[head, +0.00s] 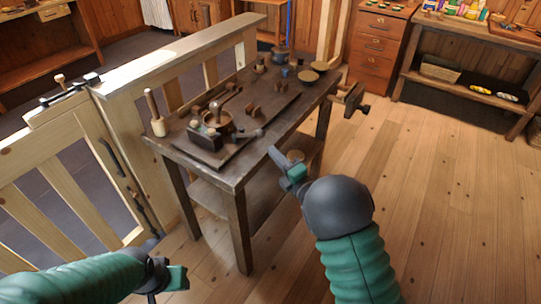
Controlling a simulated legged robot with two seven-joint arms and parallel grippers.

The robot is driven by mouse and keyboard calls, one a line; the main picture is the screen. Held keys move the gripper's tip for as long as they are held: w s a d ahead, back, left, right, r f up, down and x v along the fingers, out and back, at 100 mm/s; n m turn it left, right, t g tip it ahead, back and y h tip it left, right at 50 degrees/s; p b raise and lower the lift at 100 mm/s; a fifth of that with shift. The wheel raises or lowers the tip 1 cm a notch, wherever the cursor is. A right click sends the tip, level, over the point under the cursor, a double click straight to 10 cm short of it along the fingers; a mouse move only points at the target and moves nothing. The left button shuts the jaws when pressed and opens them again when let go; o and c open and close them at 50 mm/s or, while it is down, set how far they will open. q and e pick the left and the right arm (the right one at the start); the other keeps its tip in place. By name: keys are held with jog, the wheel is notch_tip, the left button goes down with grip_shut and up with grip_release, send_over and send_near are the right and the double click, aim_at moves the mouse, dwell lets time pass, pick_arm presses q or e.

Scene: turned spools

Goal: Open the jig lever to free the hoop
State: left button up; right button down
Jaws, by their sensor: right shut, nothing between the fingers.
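The jig (205,138) is a dark block near the front left corner of the dark wooden workbench (237,179). A copper-brown ring, which looks like the hoop (217,118), sits at it. A slanted rod with a round knob, which looks like the lever (231,91), rises above the ring. My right gripper (279,160) is shut and empty, beside the bench's right front edge and apart from the jig. My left gripper (178,280) is low at the bottom left, in front of the bench and away from the jig; its fingers are too unclear to judge.
A pale wooden railing with a gate (60,165) borders the bench on the left. A pale spindle (156,115) stands near the bench's left edge. A vise (350,98) juts from its far right end. The plank floor (430,180) to the right is clear.

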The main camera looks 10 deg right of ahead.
pick_arm(q)
jog(key=shift+w+d+r+p, duration=0.1)
jog(key=shift+w+r+p, duration=0.25)
jog(key=shift+w, duration=0.35)
pick_arm(e)
jog(key=s+d+f, duration=0.1)
jog(key=d, duration=0.7)
jog(key=shift+s+f, duration=0.15)
jog(key=shift+f, duration=0.15)
jog(key=shift+s, duration=0.1)
